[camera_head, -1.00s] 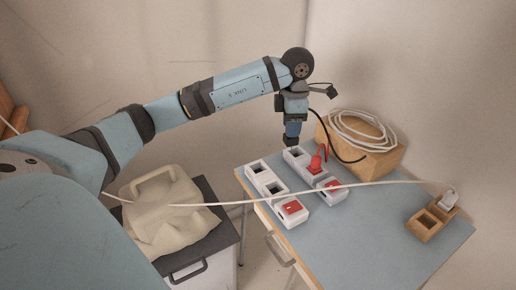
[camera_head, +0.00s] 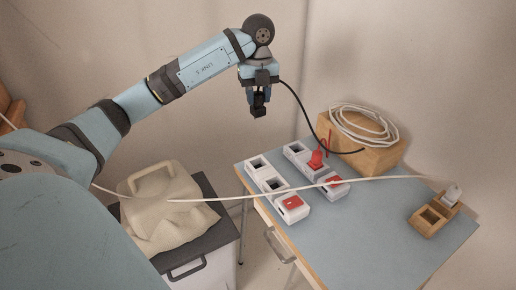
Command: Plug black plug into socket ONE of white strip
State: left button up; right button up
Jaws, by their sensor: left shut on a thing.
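My left gripper (camera_head: 259,98) is shut on the black plug (camera_head: 259,109), held in the air beyond the table's far left edge. The plug's black cable (camera_head: 302,101) arcs right to the wooden box. Two pale socket strips lie on the table. The front strip (camera_head: 273,185) has open square sockets and a red switch at its near end. The back strip (camera_head: 307,158) has an open socket at its far end, a red plug (camera_head: 316,159) in a middle socket and a red switch nearby. I cannot read any socket numbers. My right gripper is out of view.
A wooden box (camera_head: 370,158) with a coiled white cable (camera_head: 362,126) stands at the back. A white cable crosses above the front strip. The table's front is clear.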

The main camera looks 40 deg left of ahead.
aim_at(258, 119)
pick_arm(q)
jog(key=shift+f+b, duration=1.1)
jog(key=shift+f, duration=8.7)
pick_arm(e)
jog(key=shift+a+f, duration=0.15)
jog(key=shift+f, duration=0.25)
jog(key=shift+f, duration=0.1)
pick_arm(q)
jog(key=o, duration=0.9)
jog(key=shift+f, duration=0.1)
jog(key=shift+o, duration=0.2)
notch_tip(258, 119, up, 12)
jog(key=shift+r+p, duration=0.2)
jog(key=shift+p, duration=0.55)
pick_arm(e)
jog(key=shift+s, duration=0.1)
